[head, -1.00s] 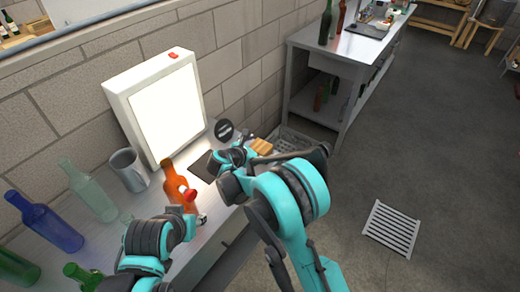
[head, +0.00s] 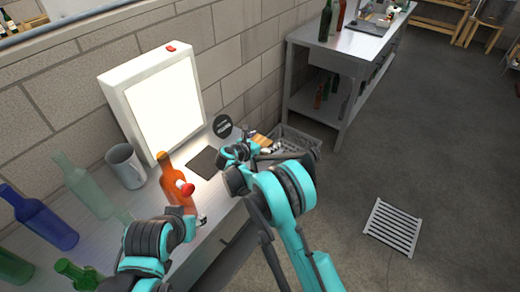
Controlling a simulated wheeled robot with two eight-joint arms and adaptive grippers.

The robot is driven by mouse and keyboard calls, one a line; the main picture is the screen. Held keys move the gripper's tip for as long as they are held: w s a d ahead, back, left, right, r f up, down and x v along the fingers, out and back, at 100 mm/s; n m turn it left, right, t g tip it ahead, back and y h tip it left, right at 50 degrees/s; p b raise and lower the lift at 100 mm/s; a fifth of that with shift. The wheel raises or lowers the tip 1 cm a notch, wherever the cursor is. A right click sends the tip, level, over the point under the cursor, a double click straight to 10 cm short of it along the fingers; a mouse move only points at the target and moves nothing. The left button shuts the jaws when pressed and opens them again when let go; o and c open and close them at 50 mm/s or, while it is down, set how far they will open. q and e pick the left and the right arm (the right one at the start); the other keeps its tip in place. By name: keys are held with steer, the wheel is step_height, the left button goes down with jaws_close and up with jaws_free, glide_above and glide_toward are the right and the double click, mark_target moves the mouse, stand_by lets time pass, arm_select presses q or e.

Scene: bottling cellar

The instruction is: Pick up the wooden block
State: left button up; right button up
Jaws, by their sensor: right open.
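The wooden block (head: 261,140) is a small tan piece at the far right end of the steel bench, beside the wire basket, partly hidden by my right gripper. My right gripper (head: 268,147) is open and close to the near side of the block. I cannot tell whether its fingers touch the block or are around it. My left arm is at the lower left, in front of the bottles; its jaws cannot be made out.
An orange bottle (head: 173,184) stands near my left arm, with a red piece beside it. Blue (head: 45,222) and green bottles stand left. The grey basket (head: 301,139) is right of the block.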

steer(key=shift+s+r, duration=0.1)
steer(key=c, duration=1.3)
steer(key=shift+r, duration=0.1)
step_height(320, 180, up, 4)
steer(key=shift+r+p, duration=0.25)
steer(key=shift+p, duration=0.95)
steer(key=s+d+r+n+p, duration=0.1)
steer(key=s+d+r, duration=0.4)
steer(key=s, duration=0.2)
steer(key=s+d+r+y+p, duration=0.1)
steer(key=s+d+r, duration=0.3)
steer(key=s, duration=0.4)
steer(key=shift+d+r+n+t+y+p, duration=0.3)
steer(key=shift+d+r+n+p, duration=0.1)
steer(key=shift+d+p, duration=0.15)
steer(key=s+d+r, duration=0.1)
steer(key=s, duration=0.1)
steer(key=s+d+r+n+t+y, duration=0.1)
steer(key=s+d, duration=0.1)
steer(key=s, duration=0.1)
steer(key=s+d+r+n+y, duration=0.1)
steer(key=s+d, duration=0.1)
steer(key=s, duration=0.1)
steer(key=shift+t, duration=0.3)
